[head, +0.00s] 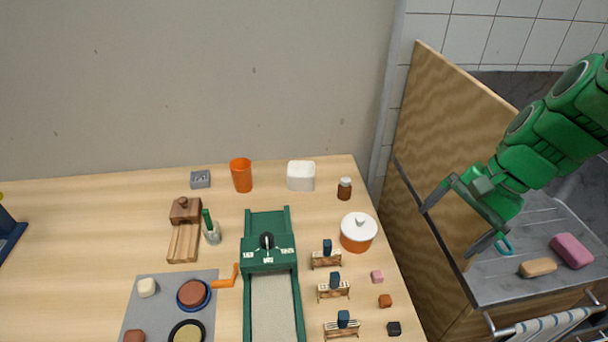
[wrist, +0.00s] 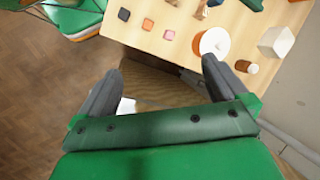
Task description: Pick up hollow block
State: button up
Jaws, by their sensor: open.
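A small grey block (head: 200,179) with recesses in its top sits at the back of the wooden table in the head view; it looks like the hollow block. It stands apart from its neighbours, left of the orange cup (head: 241,175). My gripper (head: 448,233) is open and empty, off the table's right side, in front of a wooden panel and far to the right of the block. In the wrist view my gripper (wrist: 160,68) shows both fingers spread wide with nothing between them. I do not see the grey block there.
A white container (head: 301,176), brown jar (head: 344,188), lidded orange pot (head: 358,232) and green slab-roller-like device (head: 268,255) stand on the table. The wooden panel (head: 460,120) rises between table and sink counter. The table's back left is clear.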

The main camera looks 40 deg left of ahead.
jog(key=w+a+f+m+g+y, duration=0.1)
jog(key=w+a, duration=0.4)
jog(key=a, duration=0.4)
jog(key=w+a+y, duration=0.2)
jog(key=w+a, duration=0.3)
jog(key=a, duration=0.4)
jog(key=m+g+y, duration=0.3)
jog(key=g, duration=0.1)
send_over(306, 168)
jog(key=s+d, duration=0.1)
jog(key=s, duration=0.1)
jog(key=f, duration=0.9)
jog(key=shift+w+d+f, duration=0.1)
jog(key=shift+d+f, duration=0.1)
jog(key=shift+f, duration=0.15)
jog(key=w+f+m, duration=0.1)
jog(key=f, duration=0.1)
jog(key=w+f+m+y, duration=0.1)
jog(key=f+m, duration=0.1)
jog(key=f, duration=0.1)
jog(key=w+d+f+m, duration=0.1)
jog(key=f+m, duration=0.1)
jog(key=shift+w+d+f+y, duration=0.1)
jog(key=shift+w+f+y, duration=0.1)
jog(key=shift+f+y, duration=0.1)
jog(key=shift+x, duration=2.5)
jog(key=shift+c, duration=0.2)
jog(key=c, duration=0.9)
